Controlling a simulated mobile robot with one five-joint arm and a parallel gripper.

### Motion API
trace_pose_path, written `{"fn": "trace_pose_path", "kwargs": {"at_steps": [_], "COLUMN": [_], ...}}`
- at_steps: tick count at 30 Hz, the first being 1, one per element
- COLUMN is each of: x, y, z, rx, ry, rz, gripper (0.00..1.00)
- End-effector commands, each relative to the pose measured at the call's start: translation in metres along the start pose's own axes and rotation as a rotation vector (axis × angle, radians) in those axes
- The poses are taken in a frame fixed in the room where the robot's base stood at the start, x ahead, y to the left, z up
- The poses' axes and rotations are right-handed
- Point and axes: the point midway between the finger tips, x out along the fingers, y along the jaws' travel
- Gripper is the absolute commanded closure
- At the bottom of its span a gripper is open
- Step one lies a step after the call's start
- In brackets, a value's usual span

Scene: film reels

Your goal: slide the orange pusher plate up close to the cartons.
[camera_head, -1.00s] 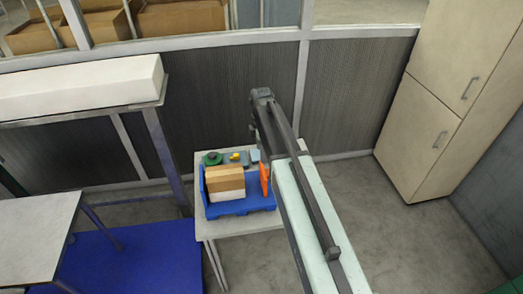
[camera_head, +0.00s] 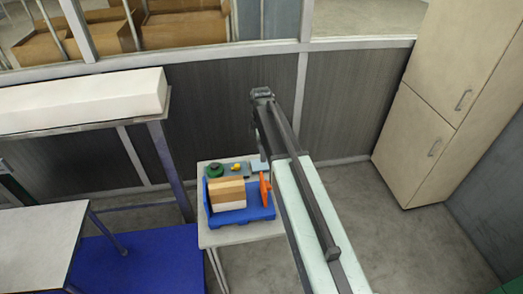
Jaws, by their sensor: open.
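The orange pusher plate (camera_head: 265,188) stands upright near the right end of a blue tray (camera_head: 238,219). The cartons are stacked at the tray's left end: a tan one (camera_head: 226,191) above a white one (camera_head: 229,206). A clear strip of blue floor lies between the cartons and the plate. My arm reaches in from the lower right, just right of the plate. The fingers of my gripper cannot be made out; they seem hidden behind the arm.
The tray sits on a small light table (camera_head: 217,237). Behind it lie a green reel (camera_head: 215,170), a yellow item (camera_head: 236,167) and a light-blue block (camera_head: 259,166). A dark panelled wall (camera_head: 220,110) stands behind. A beige cabinet (camera_head: 435,115) is at the right.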

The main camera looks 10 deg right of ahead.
Motion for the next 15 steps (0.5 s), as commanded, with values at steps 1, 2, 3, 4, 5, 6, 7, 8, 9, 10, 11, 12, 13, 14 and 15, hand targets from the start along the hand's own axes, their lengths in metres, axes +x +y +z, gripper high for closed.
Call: {"fn": "trace_pose_path", "kwargs": {"at_steps": [1, 2, 3, 4, 5, 6, 7, 8, 9, 10, 11, 12, 13, 14, 15], "x": [-0.002, -0.001, 0.0, 0.0, 0.001, 0.001, 0.001, 0.002, 0.006, 0.011, 0.018, 0.029, 0.038, 0.048, 0.062], "y": [0.0, 0.0, 0.0, 0.0, 0.0, 0.0, 0.0, 0.0, -0.002, -0.003, -0.005, -0.009, -0.012, -0.016, -0.021], "z": [0.0, 0.0, 0.0, 0.0, 0.0, 0.0, 0.0, 0.0, 0.001, 0.002, 0.003, 0.005, 0.008, 0.01, 0.013], "rx": [0.0, 0.0, 0.0, 0.0, 0.0, 0.0, 0.0, 0.0, 0.0, 0.0, 0.0, 0.0, 0.0, 0.001, 0.001], "ry": [0.0, 0.0, 0.0, 0.0, 0.0, 0.0, 0.0, 0.0, 0.0, 0.0, 0.0, 0.0, 0.0, 0.0, 0.0], "rz": [0.0, 0.0, 0.0, 0.0, 0.0, 0.0, 0.0, 0.0, 0.001, 0.002, 0.004, 0.007, 0.009, 0.012, 0.016], "gripper": [0.38, 0.38, 0.38, 0.38, 0.38, 0.38, 0.38, 0.38, 0.38, 0.38, 0.38, 0.38, 0.38, 0.38, 0.38]}}
